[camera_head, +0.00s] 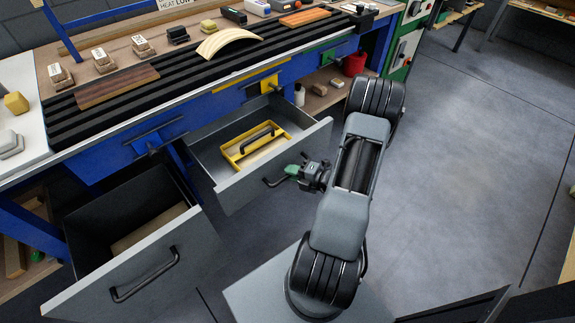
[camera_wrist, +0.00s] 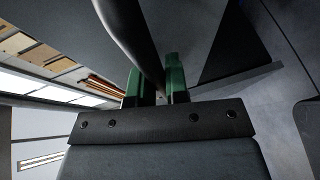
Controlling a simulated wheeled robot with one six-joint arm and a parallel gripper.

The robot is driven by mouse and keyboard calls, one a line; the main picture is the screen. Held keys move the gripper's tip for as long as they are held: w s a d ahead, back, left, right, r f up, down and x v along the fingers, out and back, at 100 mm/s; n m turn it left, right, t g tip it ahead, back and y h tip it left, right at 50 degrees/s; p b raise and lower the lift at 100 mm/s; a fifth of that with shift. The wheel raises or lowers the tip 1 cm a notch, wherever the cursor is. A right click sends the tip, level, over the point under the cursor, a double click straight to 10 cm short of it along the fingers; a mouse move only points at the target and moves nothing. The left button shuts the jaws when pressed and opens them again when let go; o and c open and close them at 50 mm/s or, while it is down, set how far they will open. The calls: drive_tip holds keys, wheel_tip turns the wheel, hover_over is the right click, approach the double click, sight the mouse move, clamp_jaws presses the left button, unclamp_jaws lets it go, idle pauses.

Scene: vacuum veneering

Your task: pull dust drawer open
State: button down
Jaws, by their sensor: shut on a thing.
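A grey drawer (camera_head: 262,176) under the workbench stands pulled out. It has a black bar handle (camera_head: 275,182) on its front, and a yellow tray (camera_head: 243,160) with its own black handle lies inside. My gripper (camera_head: 292,171), with green fingers, is shut on the drawer's handle. In the wrist view, the black handle bar (camera_wrist: 128,35) passes between my green fingers (camera_wrist: 155,85). A larger, deeper grey drawer (camera_head: 150,270) at the lower left also stands open, its black handle (camera_head: 146,277) free. No label shows which is the dust drawer.
The blue workbench (camera_head: 215,103) carries a black ribbed bed (camera_head: 130,105) with a curved wooden piece (camera_head: 229,42) and a dark wood strip (camera_head: 117,86). A red container (camera_head: 354,64) stands on the lower shelf. The grey floor (camera_head: 475,150) to the right is clear.

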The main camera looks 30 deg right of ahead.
drive_tip(key=shift+s, duration=0.35)
drive_tip(key=c, duration=1.1)
unclamp_jaws()
drive_tip(key=shift+c, duration=0.2)
drive_tip(key=p+v, duration=0.2)
drive_tip(key=v, duration=1.2)
drive_tip(key=shift+f, duration=0.1)
